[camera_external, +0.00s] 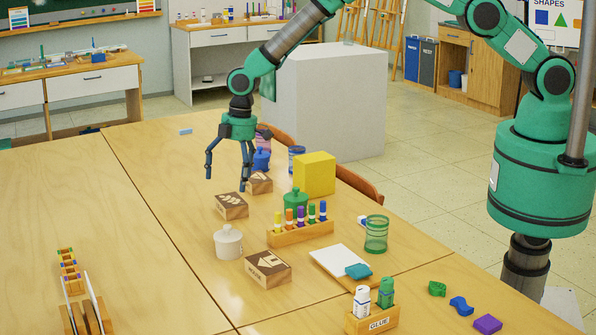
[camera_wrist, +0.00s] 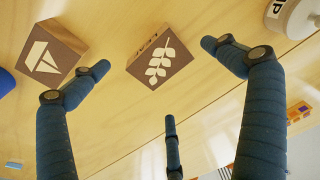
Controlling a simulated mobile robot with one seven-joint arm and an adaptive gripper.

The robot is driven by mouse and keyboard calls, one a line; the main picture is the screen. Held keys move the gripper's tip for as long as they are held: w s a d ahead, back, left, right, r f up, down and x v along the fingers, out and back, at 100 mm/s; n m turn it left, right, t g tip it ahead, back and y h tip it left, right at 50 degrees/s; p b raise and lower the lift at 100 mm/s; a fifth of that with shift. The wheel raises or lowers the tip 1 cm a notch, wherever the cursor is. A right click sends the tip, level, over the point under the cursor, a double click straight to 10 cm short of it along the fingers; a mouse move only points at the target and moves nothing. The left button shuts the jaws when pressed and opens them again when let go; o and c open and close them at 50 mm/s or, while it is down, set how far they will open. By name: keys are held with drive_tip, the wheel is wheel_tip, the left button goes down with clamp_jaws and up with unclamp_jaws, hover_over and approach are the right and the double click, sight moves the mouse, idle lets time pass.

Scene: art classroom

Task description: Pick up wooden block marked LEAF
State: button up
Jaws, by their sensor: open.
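The wooden block marked LEAF (camera_wrist: 160,60) shows a pale leaf sprig and its lettering on a dark brown face in the wrist view. In the external view I take it to be the block (camera_external: 231,206) on the table just below my gripper (camera_external: 228,183). My gripper also shows in the wrist view (camera_wrist: 157,80), with three dark blue fingers spread apart and nothing between them. The LEAF block lies between the two side fingers in that view, and no finger appears to touch it.
A block with a boat mark (camera_wrist: 48,52) lies close beside the LEAF block, and a white lidded pot (camera_external: 228,243) stands on the other side. A blue pot (camera_external: 261,159), a yellow block (camera_external: 315,174) and a marker rack (camera_external: 300,234) are nearby. The table to the left is mostly clear.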

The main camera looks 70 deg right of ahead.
sight(231, 200)
drive_tip(key=shift+w+a+f, duration=0.1)
drive_tip(key=shift+f, duration=1.05)
drive_tip(key=shift+w+a+f+b, duration=0.15)
drive_tip(key=shift+f+b, duration=0.1)
drive_tip(key=shift+f, duration=1.05)
drive_tip(key=shift+w+a+f+b, duration=0.15)
drive_tip(key=shift+f+b, duration=0.1)
drive_tip(key=shift+f, duration=1)
drive_tip(key=shift+d, duration=0.1)
drive_tip(key=c, duration=1.6)
